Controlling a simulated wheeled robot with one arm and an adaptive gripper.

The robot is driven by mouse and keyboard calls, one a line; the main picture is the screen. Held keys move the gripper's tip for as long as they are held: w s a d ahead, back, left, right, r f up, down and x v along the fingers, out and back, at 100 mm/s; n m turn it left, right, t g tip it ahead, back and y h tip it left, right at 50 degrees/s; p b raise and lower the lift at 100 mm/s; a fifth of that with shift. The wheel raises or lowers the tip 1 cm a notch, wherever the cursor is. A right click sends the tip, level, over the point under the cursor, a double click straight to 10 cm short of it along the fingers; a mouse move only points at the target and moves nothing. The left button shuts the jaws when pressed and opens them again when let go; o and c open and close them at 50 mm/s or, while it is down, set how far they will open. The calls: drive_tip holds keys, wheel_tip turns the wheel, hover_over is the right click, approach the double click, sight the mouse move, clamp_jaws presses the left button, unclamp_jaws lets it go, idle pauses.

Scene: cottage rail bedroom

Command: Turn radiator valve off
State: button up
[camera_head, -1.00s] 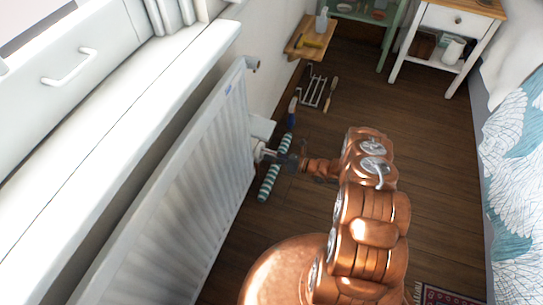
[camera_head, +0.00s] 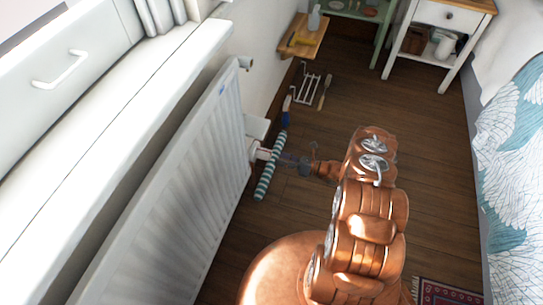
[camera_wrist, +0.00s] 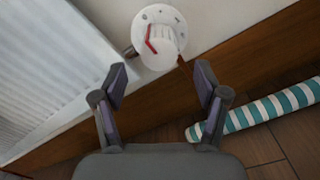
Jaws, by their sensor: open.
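The radiator valve (camera_wrist: 158,42) is a white round knob with a red pointer and small marks on its face, at the top middle of the wrist view. My gripper (camera_wrist: 161,82) is open and empty. Its two dark fingers are spread below the knob in the wrist picture, apart from it as far as I can tell. In the head view my gripper (camera_head: 290,160) points left at the valve and is small and blurred.
A teal-and-white striped roll (camera_head: 270,165) lies on the wooden floor below the valve; it also shows in the wrist view (camera_wrist: 265,108). A wire rack (camera_head: 306,85) lies farther off. A bed (camera_head: 508,170) stands at the right.

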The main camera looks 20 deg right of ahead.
drive_tip(key=shift+v, duration=2.65)
drive_tip(key=shift+r, duration=0.1)
